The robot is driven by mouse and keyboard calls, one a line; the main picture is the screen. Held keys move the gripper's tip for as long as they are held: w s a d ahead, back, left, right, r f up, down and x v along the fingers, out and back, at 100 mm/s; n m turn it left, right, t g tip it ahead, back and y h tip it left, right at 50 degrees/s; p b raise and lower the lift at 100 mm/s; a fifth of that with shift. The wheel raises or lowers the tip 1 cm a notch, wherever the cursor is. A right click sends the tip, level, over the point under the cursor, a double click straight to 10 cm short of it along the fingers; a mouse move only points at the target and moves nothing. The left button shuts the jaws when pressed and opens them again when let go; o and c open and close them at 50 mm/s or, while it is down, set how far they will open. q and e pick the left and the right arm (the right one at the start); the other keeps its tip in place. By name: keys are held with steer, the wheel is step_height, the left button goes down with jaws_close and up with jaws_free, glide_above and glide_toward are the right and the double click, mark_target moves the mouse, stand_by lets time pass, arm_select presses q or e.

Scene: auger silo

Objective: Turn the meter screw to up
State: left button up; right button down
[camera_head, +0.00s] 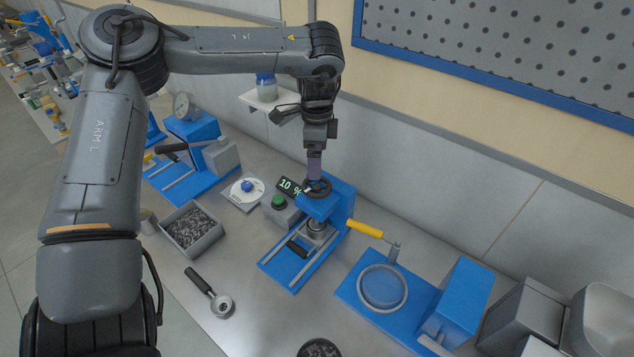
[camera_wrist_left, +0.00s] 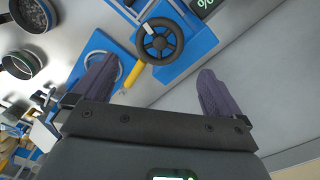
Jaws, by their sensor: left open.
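A black spoked handwheel (camera_head: 320,190), which looks like the meter screw, sits on top of a blue machine (camera_head: 343,197). A white mark shows on its rim at the upper left in the left wrist view (camera_wrist_left: 160,41). A display (camera_head: 289,187) beside it reads "10 %". My left gripper (camera_head: 314,178) hangs pointing down just above the handwheel. In the left wrist view its two purple fingers (camera_wrist_left: 155,82) are wide apart with nothing between them, and the wheel appears beyond their tips. I cannot tell from the head view whether a finger touches the wheel. My right gripper is out of view.
A yellow-handled crank (camera_head: 365,228) stands close right of the machine. A green button box (camera_head: 280,205), a dial with a blue knob (camera_head: 247,186) and a bin of dark pieces (camera_head: 192,229) are to the left. A portafilter (camera_head: 212,293) lies on the front counter.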

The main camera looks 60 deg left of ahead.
mark_target(317, 184)
arm_select(q)
step_height(317, 184, down, 9)
steer(key=shift+r, duration=0.1)
stand_by(0.3)
steer(key=shift+c, duration=0.2)
steer(key=c, duration=0.7)
steer(key=shift+c, duration=0.2)
